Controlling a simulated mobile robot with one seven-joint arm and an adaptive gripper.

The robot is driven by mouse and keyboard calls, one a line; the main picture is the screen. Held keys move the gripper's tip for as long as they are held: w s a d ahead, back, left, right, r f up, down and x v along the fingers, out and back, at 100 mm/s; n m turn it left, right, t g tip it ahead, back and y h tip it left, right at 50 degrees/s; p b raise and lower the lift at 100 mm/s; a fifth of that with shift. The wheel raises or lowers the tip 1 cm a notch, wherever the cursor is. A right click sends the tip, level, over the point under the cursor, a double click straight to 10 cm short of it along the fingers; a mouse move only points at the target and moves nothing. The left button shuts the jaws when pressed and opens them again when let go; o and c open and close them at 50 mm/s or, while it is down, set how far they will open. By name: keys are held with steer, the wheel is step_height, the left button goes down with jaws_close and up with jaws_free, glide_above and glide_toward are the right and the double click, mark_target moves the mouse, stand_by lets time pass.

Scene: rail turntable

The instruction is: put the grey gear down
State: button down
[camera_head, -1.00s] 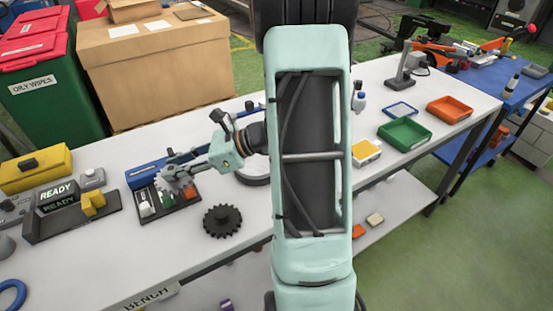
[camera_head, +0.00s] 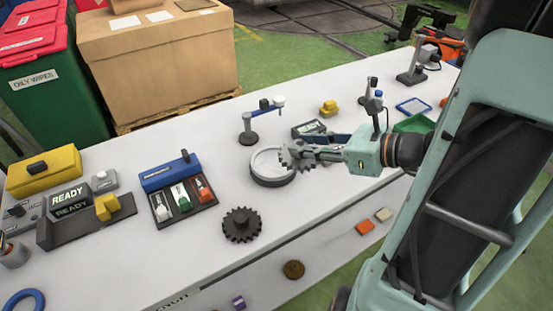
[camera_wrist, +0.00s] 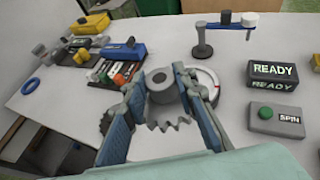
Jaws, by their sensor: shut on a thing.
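My gripper (camera_head: 312,153) is shut on the grey gear (camera_head: 293,154), a toothed wheel with a hub. In the head view the gear is at the right side of a round white turntable (camera_head: 268,179) with a grey rim, and seems to be above the bench. In the wrist view the gear (camera_wrist: 163,97) sits between the two fingers (camera_wrist: 160,100), its teeth pointing down. The turntable (camera_wrist: 206,77) shows partly behind the right finger. I cannot tell whether the gear touches the turntable.
A dark gear (camera_head: 241,224) lies on the bench left of the turntable. A tray (camera_head: 184,204) with several coloured pieces is farther left. A post with a blue arm (camera_head: 262,110) stands behind the turntable. A READY display (camera_wrist: 281,74) and SPIN button box (camera_wrist: 275,119) are to the right.

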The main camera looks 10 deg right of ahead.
steer(key=shift+s+d+r+m+t, duration=0.15)
steer(key=shift+s+r, duration=0.25)
steer(key=shift+s, duration=0.1)
steer(key=shift+s+d+r+m+t, duration=0.1)
steer(key=shift+s+r+m+t, duration=0.05)
steer(key=shift+s+r, duration=0.25)
steer(key=shift+a+f, duration=0.1)
steer(key=shift+f, duration=0.15)
steer(key=w+a+f+b, duration=0.3)
steer(key=w+f+b, duration=0.2)
steer(key=w, duration=0.4)
steer(key=b, duration=0.4)
glide_above(277, 164)
steer(key=f, duration=0.3)
steer(key=shift+s+d+f+h, duration=0.1)
steer(key=shift+s+f+h, duration=0.2)
steer(key=shift+s+f, duration=0.05)
steer(key=shift+w+f, duration=0.15)
steer(key=shift+f, duration=0.05)
steer(key=shift+w+f+b, duration=0.2)
steer(key=shift+f+b, duration=1.3)
steer(key=shift+f, duration=0.15)
steer(key=shift+f, duration=0.1)
steer(key=shift+f, duration=0.15)
steer(key=c, duration=1.6)
jaws_free()
